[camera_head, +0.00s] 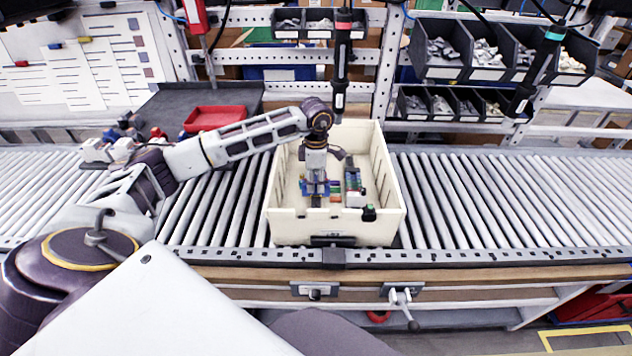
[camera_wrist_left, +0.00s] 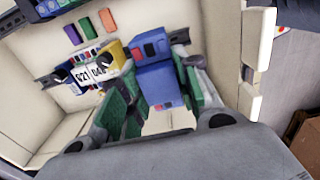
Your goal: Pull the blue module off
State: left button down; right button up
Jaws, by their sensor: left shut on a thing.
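The blue module (camera_wrist_left: 157,82) is between the green-padded fingers of my left gripper (camera_wrist_left: 160,110) in the left wrist view. In the head view my left gripper (camera_head: 316,192) points down inside the cream crate (camera_head: 277,222), and a bit of blue shows at its fingertips. The gripper is shut on the blue module. I cannot tell whether the module still touches the rail, as the fingers hide its lower side. A yellow and white labelled module (camera_wrist_left: 112,58) sits beside the left finger. My right gripper is not in view.
The crate stands on a roller conveyor (camera_head: 500,195), and its walls surround the gripper. A dark unit with coloured parts (camera_head: 353,182) is in the crate's right half. Hanging tools (camera_head: 342,60) and part bins (camera_head: 470,50) are behind. The rollers on the right are clear.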

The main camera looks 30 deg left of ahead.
aim_at(316, 178)
pick_arm(q)
jog(key=shift+r+p, duration=0.65)
jog(key=shift+r, duration=0.8)
jog(key=shift+r+p, duration=0.5)
jog(key=shift+r, duration=0.8)
